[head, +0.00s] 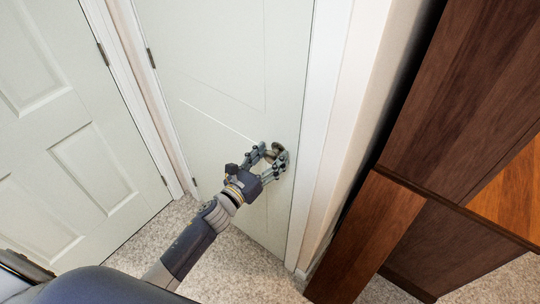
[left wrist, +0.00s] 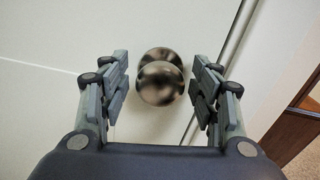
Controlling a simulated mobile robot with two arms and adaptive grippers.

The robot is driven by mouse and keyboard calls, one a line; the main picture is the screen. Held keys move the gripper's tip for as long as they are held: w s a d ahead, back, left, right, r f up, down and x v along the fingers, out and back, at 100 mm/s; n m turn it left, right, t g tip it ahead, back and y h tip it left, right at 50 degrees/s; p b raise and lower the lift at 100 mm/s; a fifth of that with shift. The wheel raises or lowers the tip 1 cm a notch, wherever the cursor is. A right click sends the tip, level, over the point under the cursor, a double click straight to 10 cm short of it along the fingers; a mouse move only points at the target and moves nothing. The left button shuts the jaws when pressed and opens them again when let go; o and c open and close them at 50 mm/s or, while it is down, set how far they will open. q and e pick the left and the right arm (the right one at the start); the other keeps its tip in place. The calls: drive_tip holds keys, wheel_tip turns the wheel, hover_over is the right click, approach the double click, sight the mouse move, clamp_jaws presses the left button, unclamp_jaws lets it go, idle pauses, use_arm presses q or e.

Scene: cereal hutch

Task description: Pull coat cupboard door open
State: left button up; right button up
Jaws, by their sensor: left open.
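The coat cupboard door (head: 225,80) is a pale panelled door, and it looks closed in its white frame. Its round metal knob (head: 272,152) is near the door's right edge. My left gripper (head: 270,154) is open at the knob, with one finger on each side of it. In the left wrist view the knob (left wrist: 161,82) sits between the two open fingers, with a gap visible on both sides. The door surface (left wrist: 60,35) fills the area behind it. My right gripper is in neither view.
Another white panelled door (head: 75,130) stands at the left, at an angle to the cupboard door. A dark brown wooden cabinet (head: 440,110) stands at the right, with a lower wooden part (head: 365,235) nearer the cupboard. Speckled carpet (head: 235,265) is clear below the door.

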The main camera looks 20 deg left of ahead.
use_arm(q)
clamp_jaws()
